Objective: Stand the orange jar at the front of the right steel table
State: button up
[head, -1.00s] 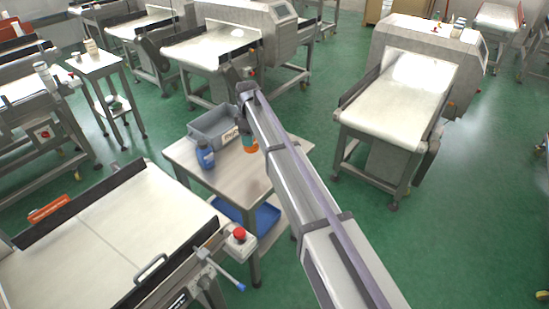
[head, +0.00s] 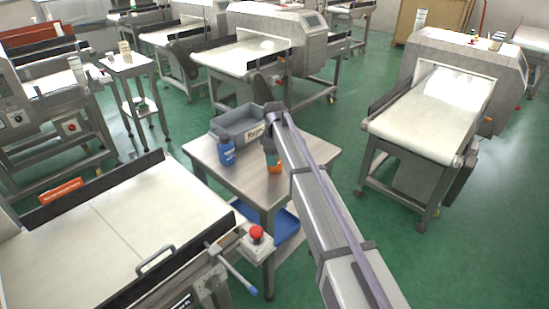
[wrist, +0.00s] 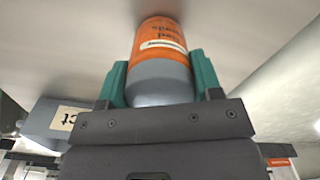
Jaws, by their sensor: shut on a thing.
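The orange jar (head: 274,167) has a grey lid and a printed label. In the wrist view the jar (wrist: 160,40) sits between the two teal fingers of my gripper (wrist: 158,75), which is shut on it near the lid. In the head view my gripper (head: 271,152) holds the jar over the front right part of the steel table (head: 240,180), partly hidden by my arm. The jar looks upright and close to the tabletop. I cannot tell whether its base touches.
A blue jar (head: 227,151) stands on the same table, left of my gripper. A grey bin (head: 238,121) with a label is at the table's back. A blue tray (head: 286,227) is on the lower shelf. A conveyor with a red button (head: 256,232) is close at front left.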

jog(key=o, duration=1.2)
jog(key=shift+c, duration=0.2)
notch_tip(320, 180, up, 12)
jog(key=p, duration=1.2)
jog(key=shift+r, duration=0.15)
jog(key=s+d+m, duration=0.5)
jog(key=s+d, duration=0.2)
jog(key=s, duration=0.4)
jog(key=s+d+m, duration=0.5)
jog(key=s+d, duration=0.3)
jog(key=s, duration=0.4)
jog(key=s+d+m, duration=0.5)
jog(key=s+d, duration=0.3)
jog(key=s, duration=0.4)
jog(key=shift+d, duration=0.2)
